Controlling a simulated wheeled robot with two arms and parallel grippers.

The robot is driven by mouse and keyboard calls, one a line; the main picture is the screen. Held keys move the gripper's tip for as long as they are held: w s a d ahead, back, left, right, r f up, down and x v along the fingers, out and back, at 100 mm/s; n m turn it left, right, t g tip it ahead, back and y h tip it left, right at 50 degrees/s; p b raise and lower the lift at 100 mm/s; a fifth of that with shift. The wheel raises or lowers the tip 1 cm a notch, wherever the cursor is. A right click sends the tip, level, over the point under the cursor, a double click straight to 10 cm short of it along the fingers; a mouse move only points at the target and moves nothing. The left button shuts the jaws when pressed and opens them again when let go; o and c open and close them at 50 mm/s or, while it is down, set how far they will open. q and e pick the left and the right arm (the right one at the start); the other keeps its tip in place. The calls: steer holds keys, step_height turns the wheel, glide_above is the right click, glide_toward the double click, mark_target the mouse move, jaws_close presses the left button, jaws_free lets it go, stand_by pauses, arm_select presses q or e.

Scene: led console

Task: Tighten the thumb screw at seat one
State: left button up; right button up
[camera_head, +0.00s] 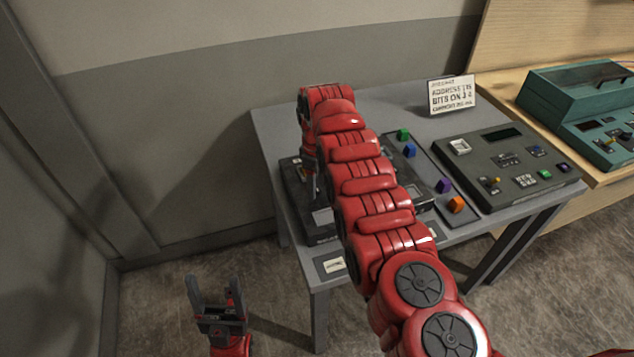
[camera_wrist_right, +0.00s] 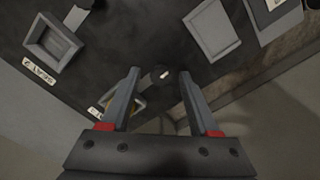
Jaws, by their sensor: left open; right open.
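The dark console (camera_head: 322,228) lies on the grey table, largely covered by my right arm. In the right wrist view, my right gripper (camera_wrist_right: 158,73) is open and points down at the console's dark face. A square framed seat (camera_wrist_right: 34,46) is at the upper left; another frame is partly hidden behind the left finger. My left gripper (camera_head: 215,290) is open and empty, low beside the table.
A tray (camera_head: 428,167) holds green, blue, purple and orange blocks. A second dark panel (camera_head: 490,185) with switches stands to its right. A white sign (camera_head: 452,95) stands at the table's back. A teal device (camera_head: 570,90) sits on a wooden bench. The floor around my left gripper is clear.

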jaws_close()
stand_by(0.3)
